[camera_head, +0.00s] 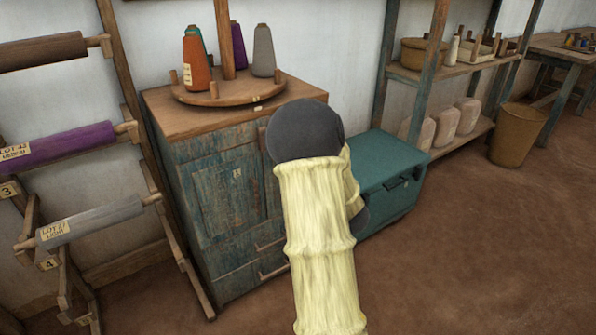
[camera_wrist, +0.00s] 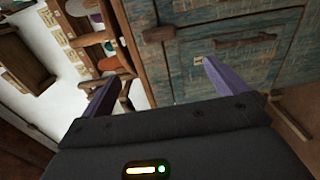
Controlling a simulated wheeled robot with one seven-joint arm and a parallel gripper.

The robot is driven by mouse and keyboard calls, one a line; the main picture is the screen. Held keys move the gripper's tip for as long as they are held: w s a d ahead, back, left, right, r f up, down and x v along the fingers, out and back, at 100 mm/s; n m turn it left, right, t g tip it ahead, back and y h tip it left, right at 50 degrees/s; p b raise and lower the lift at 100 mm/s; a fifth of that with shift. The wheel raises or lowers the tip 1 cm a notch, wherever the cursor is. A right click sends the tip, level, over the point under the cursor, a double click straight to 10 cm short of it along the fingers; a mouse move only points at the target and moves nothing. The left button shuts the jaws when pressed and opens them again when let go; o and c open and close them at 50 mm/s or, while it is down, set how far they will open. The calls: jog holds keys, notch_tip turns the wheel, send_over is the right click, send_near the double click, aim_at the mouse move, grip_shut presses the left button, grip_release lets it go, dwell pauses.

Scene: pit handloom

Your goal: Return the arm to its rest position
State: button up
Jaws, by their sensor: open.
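My arm, in a pale yellow sleeve with a dark rounded joint, rises from the bottom centre of the head view, in front of the cabinet and the teal chest. My gripper is hidden behind it there. In the wrist view my gripper (camera_wrist: 160,71) is open, its two purple-grey fingers wide apart with nothing held between them. The worn blue wooden cabinet (camera_head: 215,197) stands beyond the arm; its blue front (camera_wrist: 190,72) also fills much of the wrist view, behind the fingers.
A round wooden stand (camera_head: 226,95) with several thread cones is on the cabinet. A rack with a purple roll (camera_head: 70,146) and a grey roll (camera_head: 92,220) stands left. The teal chest (camera_head: 385,170) is right of the cabinet. The brown floor (camera_head: 480,250) at right is clear.

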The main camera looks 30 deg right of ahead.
dwell(0.5)
jog(key=s+a+f+m+g+h, duration=0.1)
jog(key=s+a+f+m+g, duration=0.3)
jog(key=m, duration=0.3)
jog(key=s+a+f+m+g+h, duration=0.1)
jog(key=a+f+m+g+h, duration=0.1)
jog(key=a+m+g, duration=0.35)
jog(key=s+a+f+m+g+y, duration=0.2)
jog(key=s+a+m+g, duration=0.4)
jog(key=s+a, duration=0.85)
jog(key=w+d+p+v, duration=0.1)
jog(key=w+p+v, duration=0.2)
jog(key=p+v, duration=1.3)
jog(key=w+d+r+p+v, duration=0.1)
jog(key=w+p+v, duration=0.3)
jog(key=p+v, duration=1.2)
jog(key=shift+s+r+p, duration=0.25)
jog(key=shift+r+p, duration=0.35)
jog(key=shift+p, duration=0.55)
jog(key=shift+f, duration=0.1)
